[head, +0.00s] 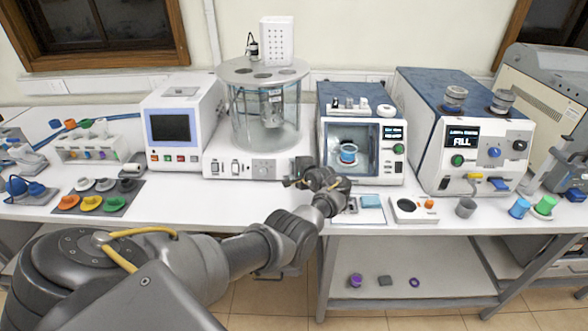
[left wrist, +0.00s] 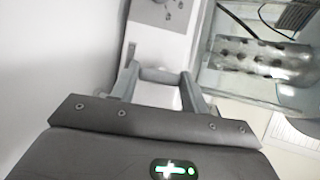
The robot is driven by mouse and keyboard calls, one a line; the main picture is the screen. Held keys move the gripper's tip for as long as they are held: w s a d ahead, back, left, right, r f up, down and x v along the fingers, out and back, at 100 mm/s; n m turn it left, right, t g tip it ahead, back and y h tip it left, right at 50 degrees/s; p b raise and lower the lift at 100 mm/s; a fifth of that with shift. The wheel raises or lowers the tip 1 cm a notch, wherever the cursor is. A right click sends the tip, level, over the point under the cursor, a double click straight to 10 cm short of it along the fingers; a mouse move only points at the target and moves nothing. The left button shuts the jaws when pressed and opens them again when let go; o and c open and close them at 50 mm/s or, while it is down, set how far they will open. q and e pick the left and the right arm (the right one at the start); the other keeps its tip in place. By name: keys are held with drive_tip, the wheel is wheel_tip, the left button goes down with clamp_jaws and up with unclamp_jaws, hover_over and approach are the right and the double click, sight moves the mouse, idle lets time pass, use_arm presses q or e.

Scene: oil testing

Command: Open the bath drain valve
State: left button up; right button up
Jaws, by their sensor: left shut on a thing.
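The glass bath (head: 265,115) stands on a white base (head: 225,168) with switches and a front panel, left of centre in the head view. My left gripper (head: 291,183) is at the lower right corner of this base, low over the table. In the left wrist view the left gripper (left wrist: 160,78) is shut on a small grey part beside the white base, which looks like the drain valve's handle. The fingers and arm hide most of the valve, so its angle cannot be told. The perforated cylinder in the bath (left wrist: 260,58) shows at the right there. My right gripper is not in view.
A blue-topped chamber (head: 390,165) stands close right of the gripper, with a light-blue pad (head: 371,201) on the table before it. A white instrument with a screen (head: 170,128) is left of the bath. The table (head: 200,205) is clear before the base.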

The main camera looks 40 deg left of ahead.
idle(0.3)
use_arm(q)
drive_tip(key=o, duration=1)
drive_tip(key=shift+d+r, duration=0.15)
drive_tip(key=shift+d, duration=0.15)
drive_tip(key=v, duration=1)
drive_tip(key=shift+s+p, duration=0.15)
drive_tip(key=shift+p, duration=0.25)
